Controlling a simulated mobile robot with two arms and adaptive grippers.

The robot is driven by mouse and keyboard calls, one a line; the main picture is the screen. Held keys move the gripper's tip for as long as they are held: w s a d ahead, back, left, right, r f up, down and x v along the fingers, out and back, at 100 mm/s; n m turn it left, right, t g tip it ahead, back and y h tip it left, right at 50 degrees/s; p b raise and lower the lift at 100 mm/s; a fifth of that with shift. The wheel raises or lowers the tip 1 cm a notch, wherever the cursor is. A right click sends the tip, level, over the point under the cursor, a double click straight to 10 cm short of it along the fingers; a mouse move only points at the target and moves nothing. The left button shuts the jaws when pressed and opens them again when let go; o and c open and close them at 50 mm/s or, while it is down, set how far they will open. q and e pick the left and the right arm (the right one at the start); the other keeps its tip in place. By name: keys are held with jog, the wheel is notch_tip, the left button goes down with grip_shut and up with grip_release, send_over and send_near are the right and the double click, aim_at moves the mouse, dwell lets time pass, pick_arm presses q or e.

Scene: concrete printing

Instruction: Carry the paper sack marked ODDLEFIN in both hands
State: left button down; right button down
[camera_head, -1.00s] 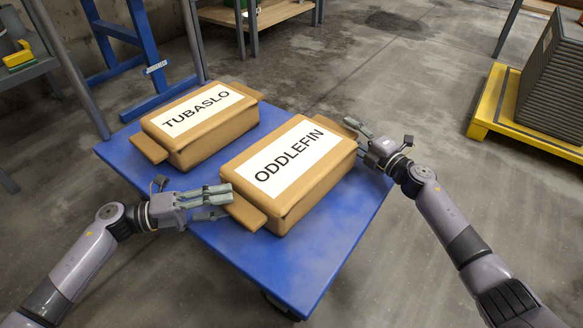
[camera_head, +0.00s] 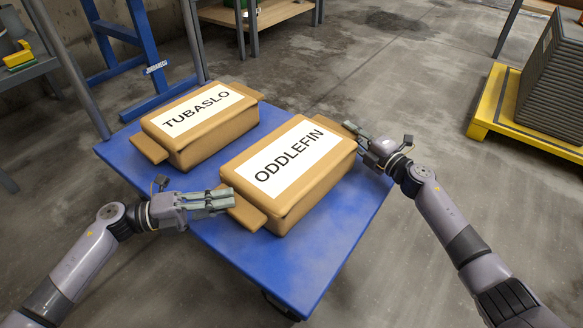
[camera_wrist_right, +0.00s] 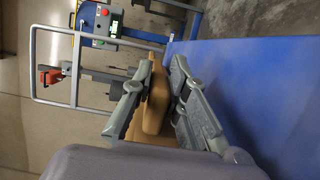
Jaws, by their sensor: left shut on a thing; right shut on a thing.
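The brown paper sack marked ODDLEFIN (camera_head: 322,178) lies flat on the blue cart deck (camera_head: 300,270), white label up, with a flap at each end. My left gripper (camera_head: 230,199) is shut on the sack's near-left flap (camera_head: 246,213). My right gripper (camera_head: 350,130) is shut at the sack's far-right flap, which the fingers partly hide in the head view. In the right wrist view the fingers (camera_wrist_right: 158,100) stand on both sides of the brown flap (camera_wrist_right: 153,112). The sack appears to rest on the deck.
A second sack marked TUBASLO (camera_head: 205,135) lies beside it on the deck, to the left. A yellow pallet (camera_head: 490,115) with dark stacked sheets (camera_head: 553,85) stands at the right. A blue frame (camera_head: 145,60) and a wooden bench (camera_head: 270,12) stand behind. Concrete floor is clear between.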

dwell(0.7)
pick_arm(q)
jog(key=shift+r, duration=0.35)
pick_arm(e)
jog(key=shift+w+r, duration=0.1)
jog(key=shift+r, duration=0.4)
pick_arm(q)
jog(key=shift+w+f, duration=0.1)
pick_arm(e)
jog(key=shift+f, duration=0.1)
